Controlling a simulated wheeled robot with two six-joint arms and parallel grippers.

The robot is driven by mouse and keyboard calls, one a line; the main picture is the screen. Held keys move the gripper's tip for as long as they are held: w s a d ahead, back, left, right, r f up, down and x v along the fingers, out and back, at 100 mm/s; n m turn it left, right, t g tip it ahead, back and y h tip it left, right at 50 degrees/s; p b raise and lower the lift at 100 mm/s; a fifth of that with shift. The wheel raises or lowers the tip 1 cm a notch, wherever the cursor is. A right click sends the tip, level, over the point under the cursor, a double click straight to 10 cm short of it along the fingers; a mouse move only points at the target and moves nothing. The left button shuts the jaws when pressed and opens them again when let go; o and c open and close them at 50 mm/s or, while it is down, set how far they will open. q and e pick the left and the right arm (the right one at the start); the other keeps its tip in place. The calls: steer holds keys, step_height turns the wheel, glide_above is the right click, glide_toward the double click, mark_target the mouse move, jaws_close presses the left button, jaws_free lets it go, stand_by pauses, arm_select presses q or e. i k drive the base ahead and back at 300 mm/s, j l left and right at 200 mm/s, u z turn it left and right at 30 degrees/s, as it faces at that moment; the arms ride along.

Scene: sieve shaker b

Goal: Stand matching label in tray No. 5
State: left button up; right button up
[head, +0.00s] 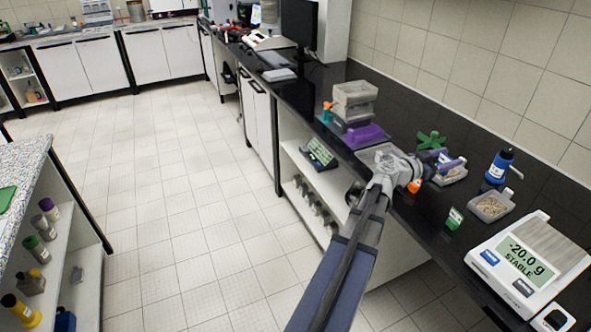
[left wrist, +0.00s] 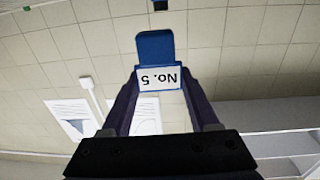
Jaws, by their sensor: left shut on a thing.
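My left gripper (head: 446,160) is over the dark counter on the right side of the head view. In the left wrist view its fingers (left wrist: 159,82) are shut on a blue label (left wrist: 154,46) with a white face reading "No. 5", upside down in the picture. One clear tray with pale contents (head: 452,175) is beneath and beside the gripper, partly covered by it. Another tray with pale grains (head: 491,207) stands to its right. I cannot read a number on either tray. My right gripper is not in view.
A blue bottle (head: 498,166) stands behind the right tray. A small green block (head: 454,218) is near the counter's front edge.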

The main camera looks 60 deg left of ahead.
mark_target(389, 159)
steer(key=i+j+u, duration=0.1)
steer(key=j+u, duration=0.3)
steer(key=u, duration=0.25)
steer(key=i+j+u, duration=0.15)
steer(key=j+u, duration=0.2)
steer(key=u, duration=0.35)
steer(key=i+j+u, duration=0.25)
steer(key=u, duration=0.4)
steer(key=i+j+u, duration=0.1)
steer(key=i+u, duration=0.2)
steer(key=u, duration=0.4)
steer(key=i+u, duration=0.3)
steer(key=u, duration=0.35)
steer(key=i+l+u, duration=0.2)
steer(key=u, duration=0.5)
steer(key=i+l+u, duration=0.2)
steer(key=l+u, duration=0.2)
steer(key=u, duration=0.25)
steer(key=i+l+u, duration=0.1)
steer(key=l+u, duration=0.3)
steer(key=u, duration=0.3)
